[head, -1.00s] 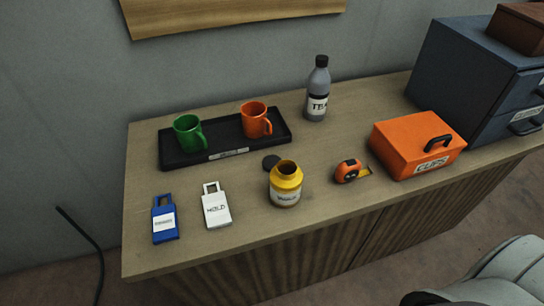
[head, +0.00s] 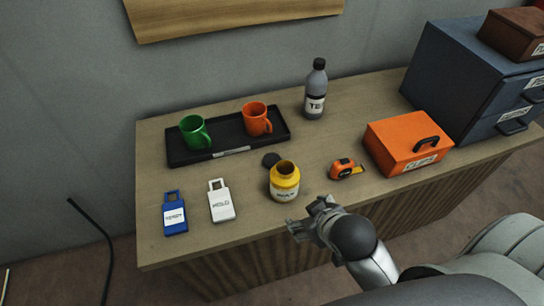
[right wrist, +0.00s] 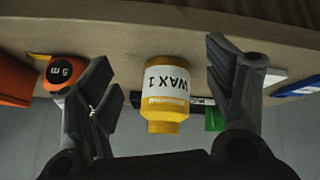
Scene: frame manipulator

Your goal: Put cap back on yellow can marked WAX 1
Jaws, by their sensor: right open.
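The yellow can (head: 284,183) stands upright and uncapped on the table, its dark mouth showing from above. In the right wrist view the can (right wrist: 166,90) appears upside down with its label reading WAX 1. My left gripper is not in view.
A tape measure (head: 346,169) and an orange box (head: 405,147) lie right of the can. White (head: 220,203) and blue (head: 174,215) tags lie left. A black tray (head: 185,157) with green and orange mugs and a grey bottle (head: 315,92) stand behind.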

